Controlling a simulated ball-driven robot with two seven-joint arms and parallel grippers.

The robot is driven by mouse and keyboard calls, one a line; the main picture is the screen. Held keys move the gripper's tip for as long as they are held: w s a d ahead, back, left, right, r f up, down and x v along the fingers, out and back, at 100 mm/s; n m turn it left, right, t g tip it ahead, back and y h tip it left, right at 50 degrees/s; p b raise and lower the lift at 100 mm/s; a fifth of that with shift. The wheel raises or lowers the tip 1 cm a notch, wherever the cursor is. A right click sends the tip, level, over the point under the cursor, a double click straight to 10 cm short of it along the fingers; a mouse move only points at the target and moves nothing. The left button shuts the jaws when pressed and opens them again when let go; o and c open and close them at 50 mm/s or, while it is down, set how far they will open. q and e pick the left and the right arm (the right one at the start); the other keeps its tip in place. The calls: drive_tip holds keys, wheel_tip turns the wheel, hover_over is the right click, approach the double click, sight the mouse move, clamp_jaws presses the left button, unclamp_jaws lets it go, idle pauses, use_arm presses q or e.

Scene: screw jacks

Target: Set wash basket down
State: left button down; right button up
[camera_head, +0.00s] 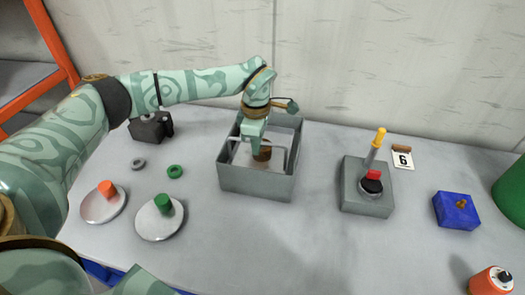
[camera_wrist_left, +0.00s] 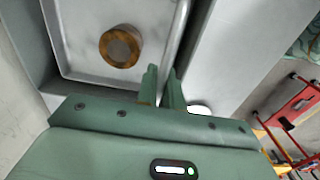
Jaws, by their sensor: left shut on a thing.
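The wash basket (camera_head: 240,158) is a pale, shallow tray within the walls of an open grey metal box (camera_head: 254,182). A brown ring-shaped part (camera_head: 262,151) sits in the basket; it also shows in the left wrist view (camera_wrist_left: 121,46) on the basket's floor (camera_wrist_left: 80,40). My left gripper (camera_head: 256,150) reaches down into the box from above. In the left wrist view its fingers (camera_wrist_left: 163,85) are shut on the basket's edge or handle. I cannot tell whether the basket touches the box floor. My right gripper is not in view.
Left of the box are two pale dishes (camera_head: 158,228) with orange and green pieces, a green ring (camera_head: 175,171), a grey ring and a dark block (camera_head: 150,129). To the right stand a grey lever unit (camera_head: 367,203), a number card (camera_head: 402,160) and a blue block (camera_head: 455,213).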

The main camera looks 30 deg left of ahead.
sight(257, 162)
use_arm(q)
drive_tip(key=shift+f, duration=0.1)
idle(0.3)
drive_tip(key=shift+s+f+b, duration=0.2)
drive_tip(key=shift+f+b, duration=1.1)
drive_tip(key=shift+f, duration=1.95)
drive_tip(key=c, duration=1.4)
unclamp_jaws()
drive_tip(key=shift+f, duration=0.15)
drive_tip(key=shift+o, duration=0.4)
drive_tip(key=shift+w, duration=0.2)
drive_tip(key=shift+r, duration=0.3)
wheel_tip(257, 162, up, 10)
drive_tip(key=p, duration=0.9)
drive_tip(key=shift+f, duration=0.15)
